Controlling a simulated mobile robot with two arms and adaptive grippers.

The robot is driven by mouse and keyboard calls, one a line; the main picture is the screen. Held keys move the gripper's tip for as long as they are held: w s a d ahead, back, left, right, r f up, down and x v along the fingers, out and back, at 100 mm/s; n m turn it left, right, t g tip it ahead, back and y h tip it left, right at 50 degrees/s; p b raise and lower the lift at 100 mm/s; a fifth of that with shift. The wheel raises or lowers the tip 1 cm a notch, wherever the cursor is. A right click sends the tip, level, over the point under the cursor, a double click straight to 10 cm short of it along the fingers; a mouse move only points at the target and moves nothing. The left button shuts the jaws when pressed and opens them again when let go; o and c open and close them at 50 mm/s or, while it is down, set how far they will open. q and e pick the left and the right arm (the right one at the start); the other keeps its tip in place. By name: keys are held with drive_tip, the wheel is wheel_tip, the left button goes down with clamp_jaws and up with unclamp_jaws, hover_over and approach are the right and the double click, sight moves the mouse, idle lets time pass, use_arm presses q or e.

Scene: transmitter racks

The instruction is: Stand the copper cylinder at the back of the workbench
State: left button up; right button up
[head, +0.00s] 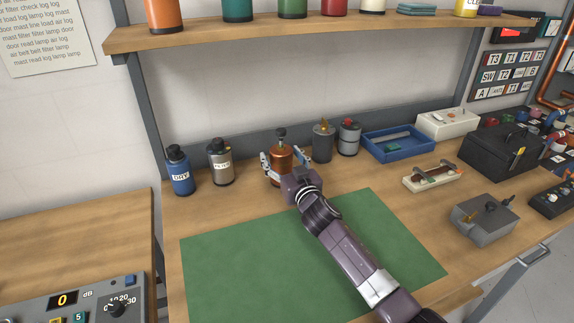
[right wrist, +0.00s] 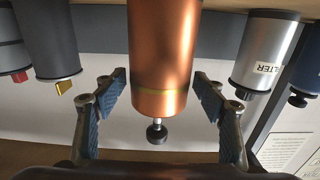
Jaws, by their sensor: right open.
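The copper cylinder (head: 281,158) stands upright at the back of the workbench (head: 222,205), its dark knob on top. It is in the row between a silver canister and a dark grey one. My right gripper (head: 287,163) is open, with its fingers on either side of the cylinder. In the right wrist view, which is upside down, the copper cylinder (right wrist: 163,60) is between the spread blue-padded fingers (right wrist: 160,85), with gaps visible on both sides. Its base is outside that view and partly hidden by my gripper in the head view. My left gripper is not in view.
A silver FILTER canister (head: 220,163) and blue canister (head: 180,172) stand left. A dark grey canister (head: 322,143) and a grey canister with a red top (head: 349,139) stand close right. A blue tray (head: 398,147) is farther right. A loaded shelf (head: 330,30) hangs above. The green mat (head: 240,260) is clear.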

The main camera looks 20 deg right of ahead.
drive_tip(key=s+b, duration=0.1)
drive_tip(key=s, duration=1.1)
drive_tip(key=shift+d, duration=0.2)
